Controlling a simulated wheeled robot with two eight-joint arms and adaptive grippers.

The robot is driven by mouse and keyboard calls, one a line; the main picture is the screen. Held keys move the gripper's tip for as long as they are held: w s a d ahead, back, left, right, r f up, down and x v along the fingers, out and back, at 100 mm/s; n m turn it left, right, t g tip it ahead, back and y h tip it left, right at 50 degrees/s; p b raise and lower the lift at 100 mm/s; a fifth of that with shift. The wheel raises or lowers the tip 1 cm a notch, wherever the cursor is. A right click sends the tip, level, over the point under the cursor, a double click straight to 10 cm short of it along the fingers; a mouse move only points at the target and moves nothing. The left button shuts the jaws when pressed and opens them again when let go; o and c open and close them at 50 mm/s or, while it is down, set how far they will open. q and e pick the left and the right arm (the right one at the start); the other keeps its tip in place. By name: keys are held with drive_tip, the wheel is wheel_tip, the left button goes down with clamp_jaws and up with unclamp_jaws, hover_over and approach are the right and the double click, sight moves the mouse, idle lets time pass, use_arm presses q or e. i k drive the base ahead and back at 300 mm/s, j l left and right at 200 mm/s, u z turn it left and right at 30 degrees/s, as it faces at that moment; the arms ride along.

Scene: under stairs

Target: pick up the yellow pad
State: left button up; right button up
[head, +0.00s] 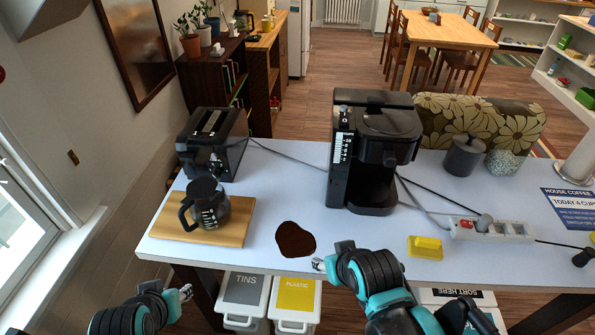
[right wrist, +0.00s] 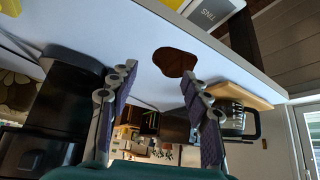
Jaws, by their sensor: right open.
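The yellow pad (head: 425,247) lies on the white table near its front edge, right of centre in the head view. A yellow patch that looks like the pad (right wrist: 10,7) shows at the top left corner of the right wrist view, cut off by the frame. My right gripper (head: 319,265) is over the table's front edge, left of the pad and apart from it. In the right wrist view its fingers (right wrist: 153,88) are spread with nothing between them. My left gripper (head: 186,292) is low, in front of the table; its jaws are too small to read.
A dark brown spill (head: 296,240) lies beside my right gripper. A coffee maker (head: 372,150) stands behind, with a carafe (head: 207,203) on a wooden board and a toaster (head: 212,142) at left. A power strip (head: 492,231) with cables lies right of the pad. Bins (head: 297,297) stand below.

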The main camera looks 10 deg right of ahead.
sight(419, 247)
drive_tip(key=l+z, duration=0.1)
drive_tip(key=z, duration=1.55)
drive_tip(key=l+u, duration=0.2)
drive_tip(key=j, duration=0.1)
